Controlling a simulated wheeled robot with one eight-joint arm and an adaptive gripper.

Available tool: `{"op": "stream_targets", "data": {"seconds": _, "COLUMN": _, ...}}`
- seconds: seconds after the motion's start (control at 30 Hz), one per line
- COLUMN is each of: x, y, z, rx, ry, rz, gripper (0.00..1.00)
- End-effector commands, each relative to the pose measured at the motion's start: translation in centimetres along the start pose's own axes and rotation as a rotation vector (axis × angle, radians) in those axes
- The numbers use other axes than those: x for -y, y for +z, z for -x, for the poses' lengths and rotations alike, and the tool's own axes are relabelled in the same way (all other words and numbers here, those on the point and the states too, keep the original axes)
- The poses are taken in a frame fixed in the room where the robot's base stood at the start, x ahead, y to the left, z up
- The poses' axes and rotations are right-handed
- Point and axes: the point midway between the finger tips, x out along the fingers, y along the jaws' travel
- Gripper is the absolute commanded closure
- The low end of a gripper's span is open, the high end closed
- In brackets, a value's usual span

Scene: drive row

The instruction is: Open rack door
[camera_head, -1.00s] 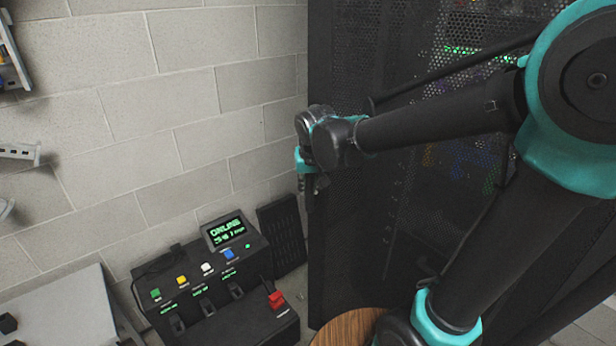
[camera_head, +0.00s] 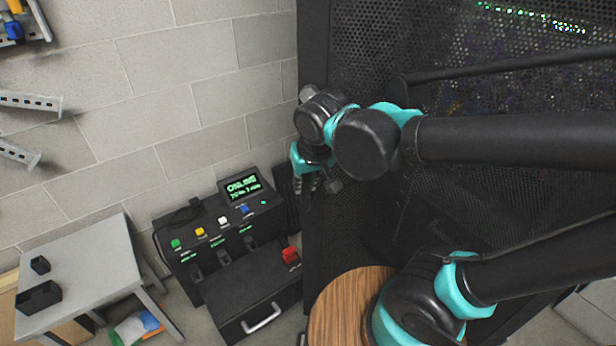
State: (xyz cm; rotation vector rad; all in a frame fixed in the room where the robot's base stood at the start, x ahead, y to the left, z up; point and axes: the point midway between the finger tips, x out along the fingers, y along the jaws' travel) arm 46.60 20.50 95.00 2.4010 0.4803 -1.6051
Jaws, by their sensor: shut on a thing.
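The rack door (camera_head: 350,235) is a tall black perforated panel. It fills the right half of the head view, with green lights showing through the mesh at the top. My gripper (camera_head: 318,188) is at the door's left edge, about midway up the picture, and is shut on a part of the door there. My wrist and fingers hide the exact grip point and any handle. My arm crosses in front of the mesh from the right. I cannot tell how far the door stands open.
A black console (camera_head: 225,245) with coloured buttons and a green screen stands left of the rack by the block wall (camera_head: 140,120). A grey table (camera_head: 85,265) with small black boxes is at the lower left. A round wooden top (camera_head: 340,310) is below my arm.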

Motion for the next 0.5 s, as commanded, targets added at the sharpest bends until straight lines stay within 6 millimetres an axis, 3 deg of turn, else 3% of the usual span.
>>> {"op": "stream_targets", "data": {"seconds": 0.4, "x": 0.09, "y": 0.08, "z": 0.12, "rx": -0.001, "ry": 0.000, "rz": 0.002, "gripper": 1.00}}
{"op": "stream_targets", "data": {"seconds": 0.43, "x": 0.09, "y": 0.08, "z": 0.12, "rx": -0.001, "ry": 0.000, "rz": 0.002, "gripper": 0.77}}
{"op": "stream_targets", "data": {"seconds": 0.5, "x": 0.09, "y": 0.08, "z": 0.11, "rx": 0.000, "ry": 0.000, "rz": 0.002, "gripper": 0.68}}
